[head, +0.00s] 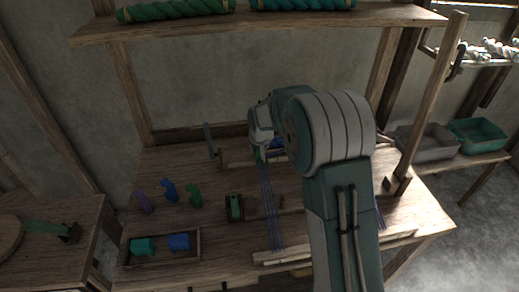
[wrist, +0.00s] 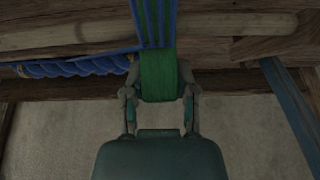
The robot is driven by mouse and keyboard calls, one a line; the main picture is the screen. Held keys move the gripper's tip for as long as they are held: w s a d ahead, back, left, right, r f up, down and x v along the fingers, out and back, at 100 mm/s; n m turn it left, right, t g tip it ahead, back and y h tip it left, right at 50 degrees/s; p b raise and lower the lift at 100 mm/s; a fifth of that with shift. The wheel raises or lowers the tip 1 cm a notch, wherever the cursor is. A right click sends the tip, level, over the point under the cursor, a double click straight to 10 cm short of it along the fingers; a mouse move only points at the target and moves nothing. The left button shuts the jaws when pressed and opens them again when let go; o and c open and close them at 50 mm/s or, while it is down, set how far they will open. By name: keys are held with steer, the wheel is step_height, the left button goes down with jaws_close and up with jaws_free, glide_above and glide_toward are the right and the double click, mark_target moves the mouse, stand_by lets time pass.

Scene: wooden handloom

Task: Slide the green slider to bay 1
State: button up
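The green slider (wrist: 160,78) is between the two fingers of my gripper (wrist: 160,92) in the wrist view, with both fingers against its sides. Blue threads (wrist: 154,22) run over the green surface at the top of that view. In the head view my gripper (head: 262,150) is low at the back of the loom table, at the far end of the blue threads (head: 269,205). A bit of green shows just under it there. My arm hides much of the loom to the right. No bay number is readable, so I cannot tell which bay the slider is in.
A wooden tray (head: 126,252) holds a green and a blue block. Purple, blue and green pieces (head: 168,191) stand behind it, and a small wooden holder (head: 234,208) with a green piece is nearby. An upright post (head: 209,141) stands left of my gripper. A shelf (head: 185,26) hangs above.

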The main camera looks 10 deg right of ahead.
steer(key=o, duration=0.3)
steer(key=shift+v, duration=5.9)
steer(key=s+d+r, duration=0.1)
steer(key=s+r, duration=0.3)
steer(key=s, duration=0.4)
steer(key=s+d+r, duration=0.1)
steer(key=s+r, duration=0.4)
steer(key=s, duration=0.3)
steer(key=shift+t, duration=0.6)
steer(key=s, duration=0.5)
steer(key=s+d+f, duration=0.1)
steer(key=s, duration=1.1)
steer(key=shift+s+d+f, duration=0.15)
steer(key=shift+f, duration=0.25)
